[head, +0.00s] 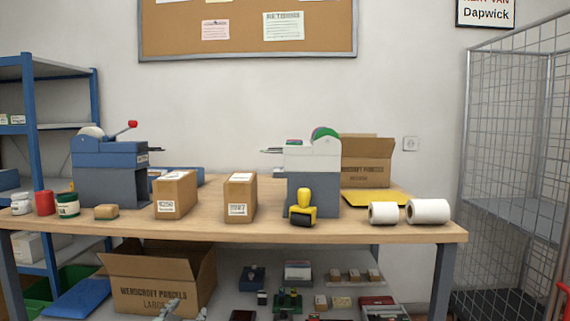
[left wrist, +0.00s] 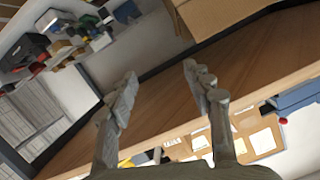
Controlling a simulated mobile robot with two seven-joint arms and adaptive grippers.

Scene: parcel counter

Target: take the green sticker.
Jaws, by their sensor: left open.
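A dispenser (head: 312,165) with a pale upper body and grey base stands on the counter, right of the middle. A green roll (head: 326,133) shows at its top, and a small green patch (head: 294,142) lies on its upper left part. I cannot tell which of these is the green sticker. My left gripper (head: 186,307) shows only by its grey fingertips at the bottom of the head view, in front of the lower cardboard box and well below the dispenser. In the left wrist view my left gripper (left wrist: 160,76) is open and empty. My right gripper is not in view.
The wooden counter (head: 270,229) holds two parcels (head: 175,194), a blue dispenser (head: 108,170) with a red-knobbed lever, a yellow stamp (head: 302,206) before the pale dispenser, and white rolls (head: 428,211). A large open box (head: 160,284) stands below. A wire cage (head: 510,160) stands right.

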